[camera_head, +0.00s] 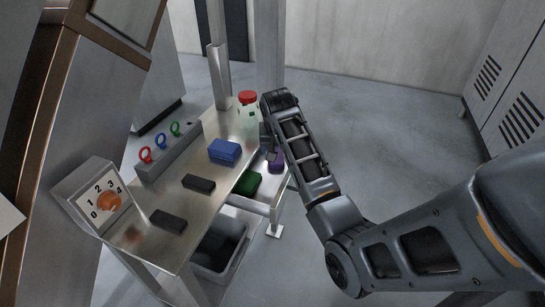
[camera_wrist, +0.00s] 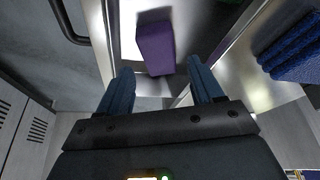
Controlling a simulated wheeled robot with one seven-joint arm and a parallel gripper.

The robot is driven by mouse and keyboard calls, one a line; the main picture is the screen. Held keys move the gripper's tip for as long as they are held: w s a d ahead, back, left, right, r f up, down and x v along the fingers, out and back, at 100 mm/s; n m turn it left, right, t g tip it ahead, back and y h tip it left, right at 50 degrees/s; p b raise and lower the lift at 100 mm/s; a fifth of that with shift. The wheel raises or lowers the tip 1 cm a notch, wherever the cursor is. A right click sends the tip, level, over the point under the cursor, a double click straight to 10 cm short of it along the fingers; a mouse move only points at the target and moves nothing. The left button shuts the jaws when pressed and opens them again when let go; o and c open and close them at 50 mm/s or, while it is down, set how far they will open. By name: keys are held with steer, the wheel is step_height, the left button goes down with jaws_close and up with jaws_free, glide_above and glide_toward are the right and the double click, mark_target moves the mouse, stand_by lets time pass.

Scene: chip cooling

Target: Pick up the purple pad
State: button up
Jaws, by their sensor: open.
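The purple pad (camera_head: 277,163) lies in a pale open drawer or tray at the right side of the metal table, partly hidden by my arm in the head view. In the wrist view the purple pad (camera_wrist: 155,48) shows ahead of my gripper (camera_wrist: 161,68). Its near end sits in the gap between the two blue-grey fingertips, with room on both sides. My gripper is open and empty. Whether the fingers are at the pad's height I cannot tell. In the head view my gripper is mostly hidden behind my wrist.
A green pad (camera_head: 248,184) lies in the same drawer. Blue pads (camera_head: 224,151), two dark blocks and a red-capped jar (camera_head: 248,108) stand on the metal table (camera_head: 150,207). The blue pads (camera_wrist: 295,50) are right of my gripper. A grey bin (camera_head: 221,248) is below.

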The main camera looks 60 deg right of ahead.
steer(key=shift+p+x, duration=0.45)
steer(key=shift+x, duration=2.6)
steer(key=shift+s, duration=0.1)
steer(key=c, duration=0.9)
step_height(320, 180, up, 10)
steer(key=b, duration=0.1)
steer(key=o, duration=0.6)
steer(key=shift+c, duration=0.2)
steer(key=shift+d, duration=0.1)
steer(key=c, duration=0.4)
